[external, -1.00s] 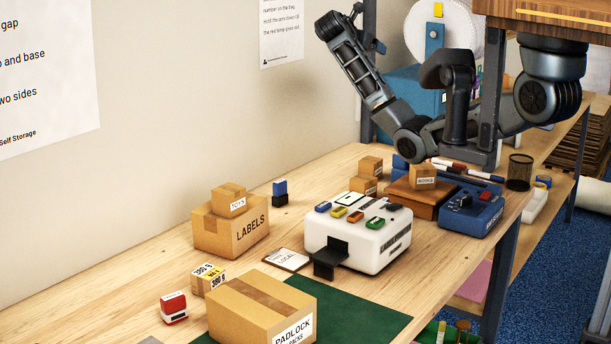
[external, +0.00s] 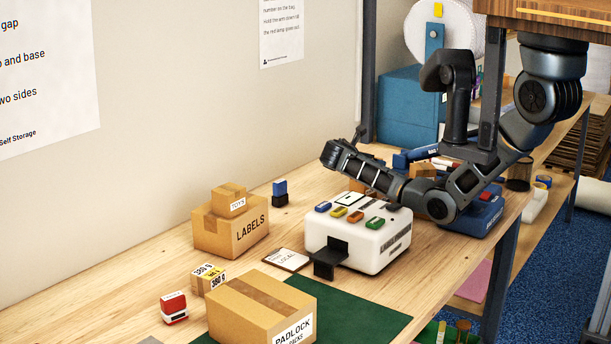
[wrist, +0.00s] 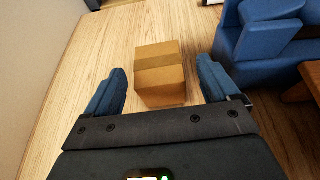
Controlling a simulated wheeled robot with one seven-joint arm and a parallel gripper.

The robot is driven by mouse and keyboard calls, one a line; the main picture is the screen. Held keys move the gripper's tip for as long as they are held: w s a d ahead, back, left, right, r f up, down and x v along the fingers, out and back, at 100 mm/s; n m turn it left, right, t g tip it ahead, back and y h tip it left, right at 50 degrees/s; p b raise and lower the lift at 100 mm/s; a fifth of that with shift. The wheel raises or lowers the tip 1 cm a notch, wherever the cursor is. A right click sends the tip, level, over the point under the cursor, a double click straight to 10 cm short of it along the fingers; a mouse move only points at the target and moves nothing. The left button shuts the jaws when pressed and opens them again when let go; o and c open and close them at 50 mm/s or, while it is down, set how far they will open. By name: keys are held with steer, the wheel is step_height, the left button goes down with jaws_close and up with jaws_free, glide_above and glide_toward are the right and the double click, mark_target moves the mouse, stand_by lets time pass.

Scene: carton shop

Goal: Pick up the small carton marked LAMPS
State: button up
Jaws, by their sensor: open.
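A small brown carton (wrist: 160,72) with a tape strip shows in the wrist view, between and ahead of the two blue fingers of my gripper (wrist: 162,80). My gripper is open, with a gap on each side of the carton. No marking on this carton faces the camera, so I cannot read LAMPS on it.
A blue holder (wrist: 258,35) stands close to the right of the carton. The white machine (external: 358,235) with coloured blocks stands in front of my arm. A LABELS carton (external: 230,232) bears a TOYS carton (external: 229,200). A PADLOCK carton (external: 262,310) stands at the front.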

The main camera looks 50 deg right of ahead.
steer(key=shift+x, duration=2.7)
steer(key=shift+f, duration=0.15)
steer(key=shift+c, duration=0.4)
steer(key=c, duration=1)
